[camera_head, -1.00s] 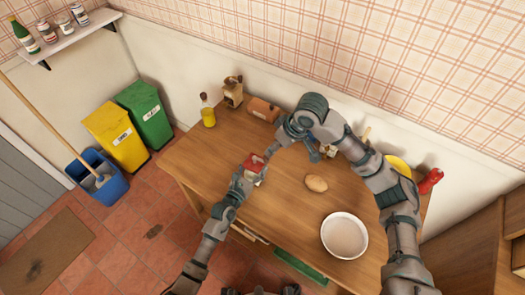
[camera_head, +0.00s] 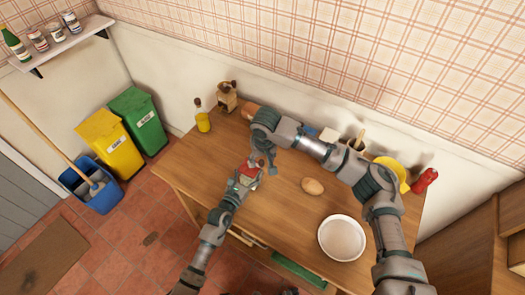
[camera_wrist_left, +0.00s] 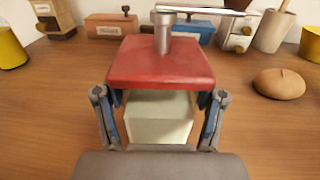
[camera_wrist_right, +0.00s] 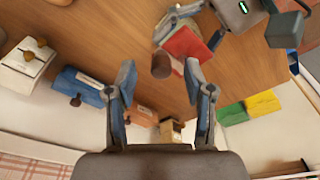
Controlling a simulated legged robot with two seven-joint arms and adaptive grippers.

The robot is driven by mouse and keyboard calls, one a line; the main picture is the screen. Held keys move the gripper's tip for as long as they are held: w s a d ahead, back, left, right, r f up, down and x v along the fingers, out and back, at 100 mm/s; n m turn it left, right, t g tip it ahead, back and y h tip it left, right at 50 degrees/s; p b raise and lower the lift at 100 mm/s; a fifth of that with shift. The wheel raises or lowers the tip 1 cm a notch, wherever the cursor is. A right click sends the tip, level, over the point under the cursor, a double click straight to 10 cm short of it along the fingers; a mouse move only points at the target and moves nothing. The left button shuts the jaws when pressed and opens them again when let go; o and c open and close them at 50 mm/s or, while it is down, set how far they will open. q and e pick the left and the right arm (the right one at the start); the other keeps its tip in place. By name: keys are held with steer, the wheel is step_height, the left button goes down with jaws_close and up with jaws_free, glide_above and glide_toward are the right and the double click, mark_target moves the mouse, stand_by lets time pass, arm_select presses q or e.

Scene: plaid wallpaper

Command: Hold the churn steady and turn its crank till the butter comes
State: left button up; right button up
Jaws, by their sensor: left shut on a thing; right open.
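The churn has a red lid (camera_wrist_left: 162,65) over a pale jar (camera_wrist_left: 160,120), with a metal shaft (camera_wrist_left: 163,38) and crank arm (camera_wrist_left: 200,10) on top. It stands upright on the wooden table (camera_head: 290,225), and its lid also shows in the head view (camera_head: 248,171). My left gripper (camera_wrist_left: 159,105) is shut on the jar, one finger on each side below the lid. My right gripper (camera_wrist_right: 158,78) is open above the churn. The crank's brown knob (camera_wrist_right: 161,65) appears between its fingertips; I cannot tell whether they touch it.
A tan potato-like lump (camera_head: 313,186) and a white bowl (camera_head: 341,238) stand to the right of the churn. An oil bottle (camera_head: 203,117), a grinder (camera_head: 227,97) and a red bottle (camera_head: 424,181) stand along the back. The table's front centre is clear.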

steer(key=shift+w+f, duration=0.15)
steer(key=shift+f, duration=0.7)
